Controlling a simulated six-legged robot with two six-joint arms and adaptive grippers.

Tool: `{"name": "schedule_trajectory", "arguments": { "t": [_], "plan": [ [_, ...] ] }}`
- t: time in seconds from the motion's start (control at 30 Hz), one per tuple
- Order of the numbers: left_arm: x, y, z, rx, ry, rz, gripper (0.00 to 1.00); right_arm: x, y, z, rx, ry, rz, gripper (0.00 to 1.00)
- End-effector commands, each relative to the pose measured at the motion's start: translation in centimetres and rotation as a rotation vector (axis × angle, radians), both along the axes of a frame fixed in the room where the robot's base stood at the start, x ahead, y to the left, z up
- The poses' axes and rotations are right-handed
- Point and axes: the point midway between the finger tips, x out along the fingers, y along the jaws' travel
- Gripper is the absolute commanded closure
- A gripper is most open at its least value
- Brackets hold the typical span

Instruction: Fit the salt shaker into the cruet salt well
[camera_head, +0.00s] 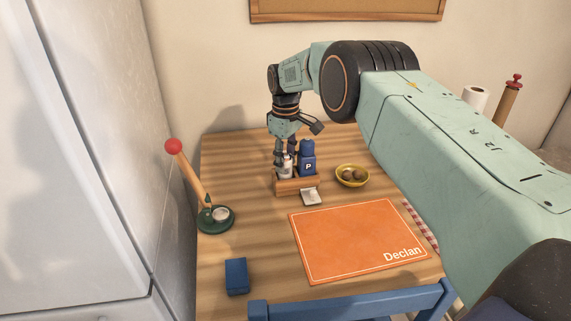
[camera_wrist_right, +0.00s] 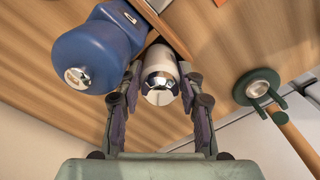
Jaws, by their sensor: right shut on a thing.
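The salt shaker (camera_head: 287,170), white with a shiny metal cap, stands upright at the left side of the wooden cruet (camera_head: 298,187). My right gripper (camera_head: 284,158) comes down from above and is shut on it. In the right wrist view the white shaker (camera_wrist_right: 161,85) sits between the two fingers of my right gripper (camera_wrist_right: 160,76). The blue pepper shaker (camera_head: 308,161), marked P, stands in the cruet to its right. The salt shaker's base is hidden by the cruet's front wall, so I cannot tell how deep it sits. My left gripper is not in view.
A yellow bowl (camera_head: 352,176) stands right of the cruet. A blue chair (camera_head: 350,304) is in front.

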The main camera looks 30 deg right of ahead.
Motion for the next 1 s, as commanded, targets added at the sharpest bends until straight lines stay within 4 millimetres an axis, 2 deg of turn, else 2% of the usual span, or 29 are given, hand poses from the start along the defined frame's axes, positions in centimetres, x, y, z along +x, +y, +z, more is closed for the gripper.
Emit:
{"name": "schedule_trajectory", "arguments": {
  "t": [0.03, 0.1, 0.5, 0.53, 0.6, 0.87, 1.0],
  "plan": [
    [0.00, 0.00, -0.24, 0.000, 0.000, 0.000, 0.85, -0.04, 0.00, -0.88, 0.000, 0.002, 0.000, 0.96],
    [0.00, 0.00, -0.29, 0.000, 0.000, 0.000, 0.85, -0.01, 0.00, -1.31, 0.000, 0.000, 0.000, 0.96],
    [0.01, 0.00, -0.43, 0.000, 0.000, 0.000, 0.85, -0.02, -0.01, -1.73, 0.000, 0.000, 0.000, 0.96],
    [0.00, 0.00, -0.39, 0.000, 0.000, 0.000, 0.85, -0.02, 0.00, -1.69, 0.000, 0.000, 0.000, 0.59],
    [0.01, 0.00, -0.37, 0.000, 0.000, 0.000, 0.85, -0.03, 0.00, -1.66, -0.001, 0.001, 0.000, 0.54],
    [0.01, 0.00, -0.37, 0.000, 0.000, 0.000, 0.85, -0.03, 0.00, -1.64, -0.001, 0.001, 0.000, 0.52],
    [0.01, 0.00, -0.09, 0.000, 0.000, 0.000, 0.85, 0.01, 0.00, -0.88, 0.000, -0.001, 0.000, 0.52]
  ]
}}
